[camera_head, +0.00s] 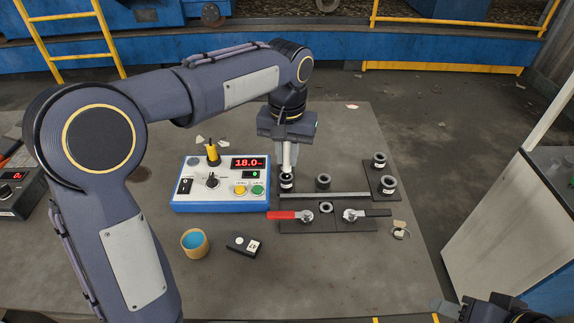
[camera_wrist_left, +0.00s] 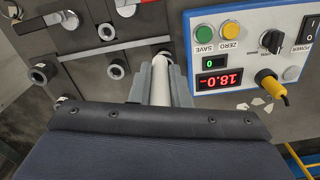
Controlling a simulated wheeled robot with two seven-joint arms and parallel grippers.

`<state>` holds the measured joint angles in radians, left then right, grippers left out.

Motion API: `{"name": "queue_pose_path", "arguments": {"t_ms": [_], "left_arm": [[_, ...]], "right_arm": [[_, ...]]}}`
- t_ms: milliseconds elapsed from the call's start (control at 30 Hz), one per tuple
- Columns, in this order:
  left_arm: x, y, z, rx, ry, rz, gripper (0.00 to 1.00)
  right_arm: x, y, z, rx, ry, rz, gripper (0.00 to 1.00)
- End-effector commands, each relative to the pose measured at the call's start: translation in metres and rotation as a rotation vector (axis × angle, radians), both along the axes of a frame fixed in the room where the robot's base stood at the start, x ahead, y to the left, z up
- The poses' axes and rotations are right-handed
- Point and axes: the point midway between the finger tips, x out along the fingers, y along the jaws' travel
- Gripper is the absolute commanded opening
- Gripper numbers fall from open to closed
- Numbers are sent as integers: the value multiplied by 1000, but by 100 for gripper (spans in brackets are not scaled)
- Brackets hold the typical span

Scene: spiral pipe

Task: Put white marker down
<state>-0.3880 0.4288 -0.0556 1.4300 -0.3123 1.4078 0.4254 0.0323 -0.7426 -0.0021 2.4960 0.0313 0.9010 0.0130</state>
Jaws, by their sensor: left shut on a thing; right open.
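The white marker (camera_head: 287,156) is a pale upright cylinder held in my left gripper (camera_head: 287,146). Its lower end meets a short dark round holder (camera_head: 286,184) just right of the blue-and-white meter box. I cannot tell how deep it sits in the holder. In the left wrist view the marker (camera_wrist_left: 160,82) lies between the two grey fingers (camera_wrist_left: 161,84), which are shut on it. My right gripper (camera_head: 452,310) is only partly in view at the bottom right, away from the marker, and is open with nothing seen in it.
The meter box (camera_head: 220,198) reads 18.0, with a yellow plug on top. A tan cup (camera_head: 195,243) and a small black device (camera_head: 243,244) lie in front.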

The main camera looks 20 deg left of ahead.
Motion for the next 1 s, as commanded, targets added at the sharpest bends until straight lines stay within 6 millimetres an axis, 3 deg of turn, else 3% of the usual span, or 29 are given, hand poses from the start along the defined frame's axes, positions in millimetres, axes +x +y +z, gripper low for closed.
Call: {"name": "queue_pose_path", "arguments": {"t_ms": [33,200,367,600,1000], "left_arm": [[6,3,-12,3,8,2,0],[25,8,-35,1,5,1,0],[32,10,-44,0,3,0,0],[38,12,-76,0,5,-1,0],[38,12,-84,-1,2,0,0]], "right_arm": [[0,0,1,0,0,0,43],[0,0,2,0,0,0,43],[0,0,3,0,0,0,43],[0,0,3,0,0,0,43],[0,0,1,0,0,0,43]]}}
